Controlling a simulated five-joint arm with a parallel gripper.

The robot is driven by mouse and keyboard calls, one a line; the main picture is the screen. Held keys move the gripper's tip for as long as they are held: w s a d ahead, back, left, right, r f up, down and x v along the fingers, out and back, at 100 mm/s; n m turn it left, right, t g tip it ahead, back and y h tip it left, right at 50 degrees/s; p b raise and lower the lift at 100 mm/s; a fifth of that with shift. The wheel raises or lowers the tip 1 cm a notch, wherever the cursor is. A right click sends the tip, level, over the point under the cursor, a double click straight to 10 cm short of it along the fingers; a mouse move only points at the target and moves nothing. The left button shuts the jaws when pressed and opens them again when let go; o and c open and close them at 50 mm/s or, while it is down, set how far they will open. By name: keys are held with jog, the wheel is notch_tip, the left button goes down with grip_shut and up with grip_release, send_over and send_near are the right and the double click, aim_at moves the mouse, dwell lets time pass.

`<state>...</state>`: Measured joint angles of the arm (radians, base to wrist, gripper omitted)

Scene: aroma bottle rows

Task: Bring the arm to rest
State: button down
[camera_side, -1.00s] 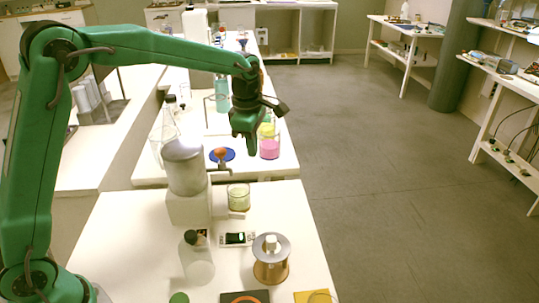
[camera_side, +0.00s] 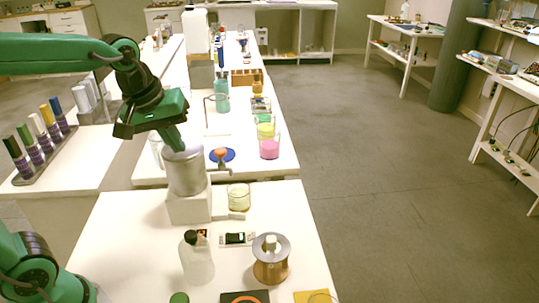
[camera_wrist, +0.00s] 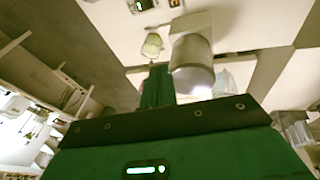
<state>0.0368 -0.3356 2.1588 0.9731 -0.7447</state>
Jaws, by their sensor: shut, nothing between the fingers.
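My green gripper (camera_side: 178,142) hangs in front of or just above the top of a grey metal canister (camera_side: 186,172) on a white stand; I cannot tell whether they touch. Its fingers are together and hold nothing. In the wrist view the closed fingers (camera_wrist: 157,86) point beside the canister (camera_wrist: 192,62). My upper arm reaches in from the left edge. A rack (camera_side: 45,160) holds a row of bottles with coloured caps and purple bands on the left bench, below my arm.
A yellowish beaker (camera_side: 239,197) stands right of the canister. A pink beaker (camera_side: 269,149) and a blue dish (camera_side: 229,157) are behind it. A white bottle (camera_side: 196,259) and a copper spool (camera_side: 271,268) stand in front. The floor (camera_side: 370,180) at right is open.

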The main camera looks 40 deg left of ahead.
jog(key=s+a+f+m+t, duration=0.1)
jog(key=s+f+m, duration=0.1)
jog(key=s+m, duration=0.6)
jog(key=shift+s+f+t, duration=0.3)
jog(key=shift+s, duration=0.5)
jog(key=c, duration=2.1)
grip_release()
jog(key=shift+a, duration=0.1)
jog(key=o, duration=1.1)
jog(key=shift+w+r, duration=0.1)
jog(key=shift+w, duration=0.15)
jog(key=o, duration=0.7)
jog(key=shift+w+r+n+g, duration=0.15)
jog(key=shift+w+n+g, duration=0.35)
jog(key=shift+w+n, duration=0.1)
jog(key=o, duration=0.3)
jog(key=w+d+n+g, duration=0.2)
jog(key=w+n+g, duration=0.2)
jog(key=w+n, duration=0.2)
jog(key=shift+w+d+f, duration=0.15)
jog(key=shift+w+f, duration=0.25)
jog(key=shift+w, duration=0.3)
jog(key=shift+w+d+f+n+g, duration=0.15)
jog(key=shift+w+n, duration=0.2)
jog(key=shift+n, duration=0.05)
jog(key=shift+w+d+f+n+g, duration=0.1)
jog(key=shift+w+f+n+g, duration=0.05)
jog(key=shift+w+n, duration=0.25)
